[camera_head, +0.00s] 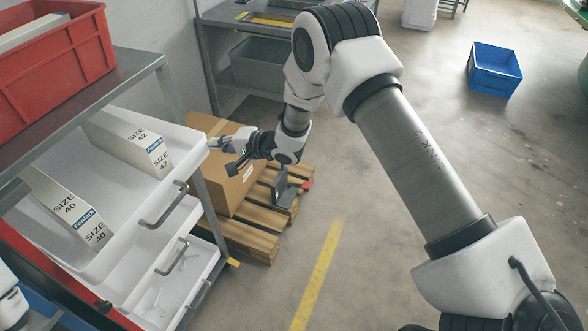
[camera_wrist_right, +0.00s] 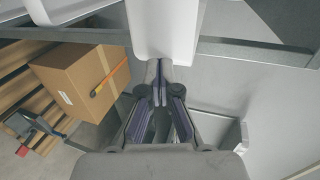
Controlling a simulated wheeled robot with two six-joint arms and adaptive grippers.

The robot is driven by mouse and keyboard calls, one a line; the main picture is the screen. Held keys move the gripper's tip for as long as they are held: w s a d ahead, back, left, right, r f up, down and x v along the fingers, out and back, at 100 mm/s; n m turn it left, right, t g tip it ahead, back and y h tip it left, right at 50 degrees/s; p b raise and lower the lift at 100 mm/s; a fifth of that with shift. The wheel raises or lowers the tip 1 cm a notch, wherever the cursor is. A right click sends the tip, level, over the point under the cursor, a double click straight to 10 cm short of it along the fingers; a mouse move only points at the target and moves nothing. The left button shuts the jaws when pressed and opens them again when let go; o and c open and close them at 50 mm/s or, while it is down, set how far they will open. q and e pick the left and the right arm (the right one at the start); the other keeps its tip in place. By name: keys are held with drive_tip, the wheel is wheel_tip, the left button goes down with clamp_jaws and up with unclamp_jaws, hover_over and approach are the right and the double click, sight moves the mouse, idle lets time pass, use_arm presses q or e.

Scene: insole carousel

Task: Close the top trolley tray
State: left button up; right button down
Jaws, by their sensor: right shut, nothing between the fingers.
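The top trolley tray (camera_head: 132,196) is white and sits out from under the trolley's upper shelf. It holds two white boxes, a SIZE 42 box (camera_head: 130,142) and a SIZE 40 box (camera_head: 68,208). A grey bar handle (camera_head: 163,207) is on its front. My right gripper (camera_head: 214,144) is shut and empty at the tray's far front corner. In the right wrist view, the closed fingertips (camera_wrist_right: 160,66) are at the edge of a white tray wall (camera_wrist_right: 162,30); I cannot tell whether they touch. My left gripper is out of view.
Lower white trays with another handle (camera_head: 172,258) sit below. A red crate (camera_head: 62,55) stands on the trolley's upper shelf. A cardboard box (camera_head: 232,180) on a wooden pallet (camera_head: 248,236) is close behind my right gripper. A blue crate (camera_head: 495,68) stands on open floor at right.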

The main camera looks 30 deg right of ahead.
sight(197, 137)
drive_tip(key=w+a, duration=0.4)
drive_tip(key=w, duration=0.1)
idle(0.4)
